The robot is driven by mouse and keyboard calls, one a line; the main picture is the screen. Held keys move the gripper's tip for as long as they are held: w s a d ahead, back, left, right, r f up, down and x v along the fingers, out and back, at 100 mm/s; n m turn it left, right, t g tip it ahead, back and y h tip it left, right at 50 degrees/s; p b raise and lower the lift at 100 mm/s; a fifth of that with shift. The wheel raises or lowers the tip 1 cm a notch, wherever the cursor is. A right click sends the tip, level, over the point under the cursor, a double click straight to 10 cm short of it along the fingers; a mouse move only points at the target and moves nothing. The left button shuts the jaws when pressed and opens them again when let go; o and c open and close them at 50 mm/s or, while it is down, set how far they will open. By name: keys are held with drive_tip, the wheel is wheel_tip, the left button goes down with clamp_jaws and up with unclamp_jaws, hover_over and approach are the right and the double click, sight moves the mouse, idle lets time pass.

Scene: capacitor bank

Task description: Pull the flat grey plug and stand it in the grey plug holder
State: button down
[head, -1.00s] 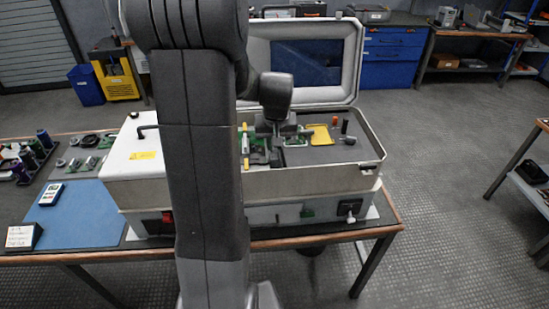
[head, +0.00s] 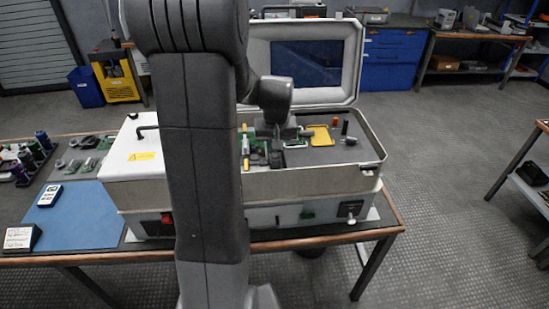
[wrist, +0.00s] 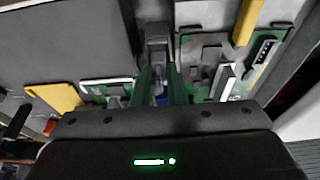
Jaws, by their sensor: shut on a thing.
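My gripper (wrist: 161,80) shows in the wrist view with its two green-sided fingers close together. They are shut on a narrow grey piece (wrist: 157,45), which looks like the flat grey plug. The fingers hide much of it, and I cannot tell whether it is still seated. In the head view my gripper (head: 272,138) is low inside the open case (head: 315,182), among green boards. The plug is too small and hidden to make out there. I cannot surely pick out the grey plug holder; small grey holders (head: 88,164) stand on the bench at the left.
Yellow parts (head: 320,135) and a red-topped post (head: 335,121) stand close to my gripper in the case. The raised lid (head: 353,65) is behind it. A blue mat (head: 85,218) with free room lies left of the case.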

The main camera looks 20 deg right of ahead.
drive_tip(key=shift+f+b, duration=0.35)
drive_tip(key=shift+f, duration=0.15)
drive_tip(key=c, duration=1.4)
unclamp_jaws()
drive_tip(key=shift+s, duration=0.15)
drive_tip(key=shift+o, duration=0.2)
drive_tip(key=shift+a+r, duration=0.15)
drive_tip(key=d+b+v, duration=0.1)
drive_tip(key=v, duration=1.2)
drive_tip(key=shift+a+r, duration=0.3)
drive_tip(key=shift+r, duration=0.1)
drive_tip(key=shift+f, duration=0.15)
drive_tip(key=p+x, duration=0.1)
drive_tip(key=x, duration=1.1)
drive_tip(key=shift+f, duration=0.1)
drive_tip(key=shift+a, duration=0.15)
